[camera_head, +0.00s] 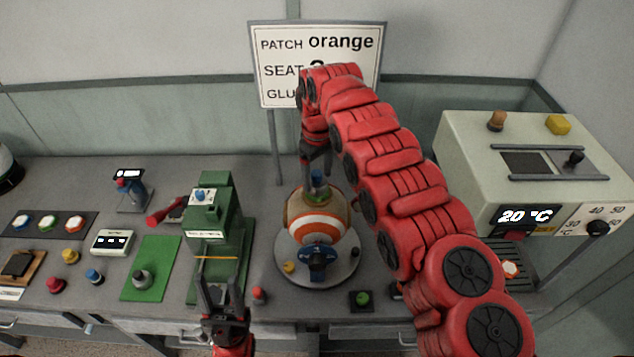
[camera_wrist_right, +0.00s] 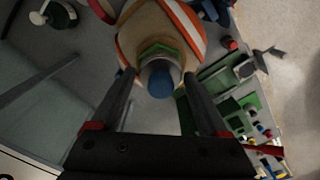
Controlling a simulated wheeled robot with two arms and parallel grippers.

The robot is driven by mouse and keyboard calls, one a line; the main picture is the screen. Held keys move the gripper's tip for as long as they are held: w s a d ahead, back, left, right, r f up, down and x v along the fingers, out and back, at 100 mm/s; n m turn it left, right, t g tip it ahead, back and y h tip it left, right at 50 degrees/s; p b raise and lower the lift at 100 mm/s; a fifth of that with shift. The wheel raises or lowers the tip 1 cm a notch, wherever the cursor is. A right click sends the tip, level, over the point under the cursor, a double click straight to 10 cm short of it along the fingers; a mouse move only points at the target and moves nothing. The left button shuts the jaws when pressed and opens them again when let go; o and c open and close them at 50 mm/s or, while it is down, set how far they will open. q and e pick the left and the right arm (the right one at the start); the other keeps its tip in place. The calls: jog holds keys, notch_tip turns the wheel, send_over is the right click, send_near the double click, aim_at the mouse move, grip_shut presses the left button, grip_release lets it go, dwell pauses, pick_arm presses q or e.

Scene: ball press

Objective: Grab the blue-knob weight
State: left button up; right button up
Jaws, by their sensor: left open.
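A grey metal weight with a blue knob (camera_wrist_right: 160,80) stands on a green hexagonal piece on top of the orange, white and tan ball (camera_wrist_right: 190,30). In the head view the blue knob (camera_head: 317,176) shows just below my right gripper (camera_head: 316,166), which partly hides it. In the right wrist view my right gripper (camera_wrist_right: 158,78) is open, its fingers on either side of the knob with gaps visible. The ball (camera_head: 316,229) rests on a round grey stand (camera_head: 345,272). My left gripper (camera_head: 221,288) is open and empty near the front edge, left of the stand.
A green press (camera_head: 218,235) stands left of the ball. A green mat (camera_head: 150,258) bears a grey knobbed piece. Yellow, red and blue knobbed pieces (camera_head: 94,275) lie further left. A beige heater box (camera_head: 530,170) reading 20 °C stands right. My right arm hides part of the sign (camera_head: 280,60).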

jog(key=shift+a, duration=0.1)
grip_shut()
jog(key=shift+r, duration=0.2)
dwell(0.3)
